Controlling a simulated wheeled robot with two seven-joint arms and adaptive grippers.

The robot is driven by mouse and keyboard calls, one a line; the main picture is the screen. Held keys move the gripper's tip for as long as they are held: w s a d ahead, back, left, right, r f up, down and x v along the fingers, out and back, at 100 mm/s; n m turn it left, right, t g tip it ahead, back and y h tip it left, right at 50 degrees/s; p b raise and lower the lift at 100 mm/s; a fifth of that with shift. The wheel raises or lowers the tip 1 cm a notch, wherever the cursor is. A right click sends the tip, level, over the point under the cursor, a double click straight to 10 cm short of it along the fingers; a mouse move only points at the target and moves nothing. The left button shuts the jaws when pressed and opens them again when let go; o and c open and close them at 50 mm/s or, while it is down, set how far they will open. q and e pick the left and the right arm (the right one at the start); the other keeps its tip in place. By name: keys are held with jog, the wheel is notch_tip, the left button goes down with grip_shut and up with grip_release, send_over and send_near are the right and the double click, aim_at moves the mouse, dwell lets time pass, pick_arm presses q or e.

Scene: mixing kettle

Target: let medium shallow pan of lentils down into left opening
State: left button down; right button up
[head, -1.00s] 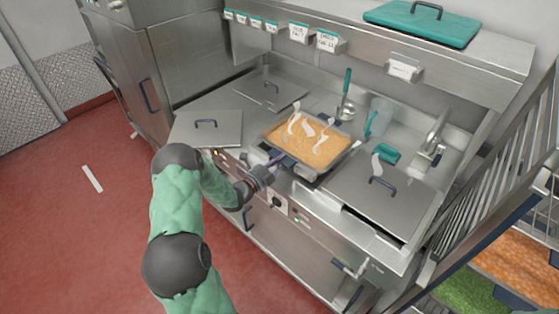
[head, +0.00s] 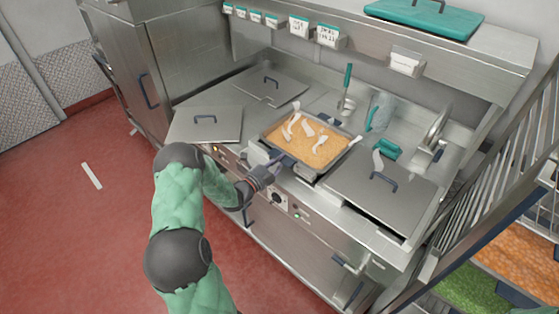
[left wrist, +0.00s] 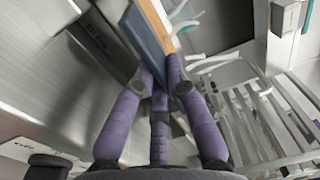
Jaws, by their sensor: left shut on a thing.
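The medium shallow pan of lentils (head: 318,150) is a metal pan full of orange lentils with several pale curled strips over it. It is at the middle of the steel worktop, between the left and right lids. My left gripper (head: 277,161) is shut on the pan's near-left side. In the left wrist view, its purple fingers (left wrist: 160,78) close on a dark blue part by the pan's edge (left wrist: 152,22). I cannot tell how far the pan is above the worktop. The left opening is not clearly visible; the pan hides the surface below it. My right gripper is not in view.
Flat lids with handles lie at the left (head: 218,128), the back (head: 285,91) and the right (head: 405,201). A green-handled ladle (head: 347,78), a clear jug (head: 381,108) and a tap (head: 437,128) stand behind. A railing (head: 490,165) borders the right.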

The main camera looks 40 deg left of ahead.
pick_arm(q)
jog(key=shift+a+f+b, duration=0.1)
jog(key=shift+f+b, duration=0.55)
jog(key=shift+f, duration=0.45)
dwell(0.6)
jog(key=shift+w, duration=0.1)
jog(key=c, duration=1.2)
grip_release()
jog(key=o, duration=0.5)
jog(key=shift+f, duration=0.35)
jog(key=shift+s+r, duration=0.1)
jog(key=shift+s, duration=0.1)
jog(key=shift+s+p, duration=0.4)
jog(key=shift+s, duration=0.5)
jog(key=s+p, duration=0.1)
jog(key=s, duration=0.4)
jog(key=shift+a+p, duration=0.15)
jog(key=shift+p, duration=0.25)
